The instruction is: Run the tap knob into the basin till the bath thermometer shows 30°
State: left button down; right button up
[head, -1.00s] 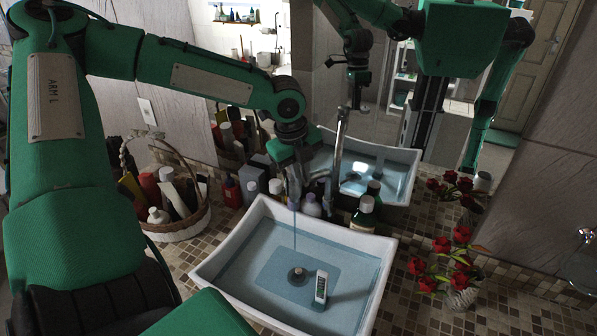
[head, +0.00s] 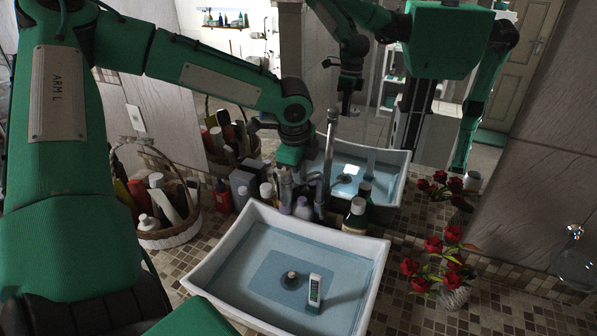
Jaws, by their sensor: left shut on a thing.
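The white basin (head: 228,245) holds bluish water, with a round drain fitting (head: 291,280) near its middle. The bath thermometer (head: 315,289), a small white upright piece with a greenish strip, stands in the water right of the drain; its reading is too small to make out. My left gripper (head: 289,160) reaches down to the chrome tap (head: 286,192) behind the basin's rear edge. It is shut on the tap knob, which it largely hides. No stream of water shows below the tap. My right gripper is not directly in view.
A basket (head: 168,237) of bottles stands left of the basin. Bottles crowd its rear edge, including a dark one with a white cap (head: 355,217). Red roses in a vase (head: 453,297) stand at the right. A mirror behind reflects the basin and my body.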

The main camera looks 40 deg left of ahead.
dwell(0.3)
pick_arm(q)
jog(key=c, duration=1.5)
grip_release()
notch_tip(320, 180, up, 14)
jog(key=s+b, duration=0.2)
jog(key=b, duration=0.1)
jog(key=shift+s+d+f, duration=0.2)
jog(key=shift+s+d, duration=0.05)
jog(key=shift+d, duration=0.2)
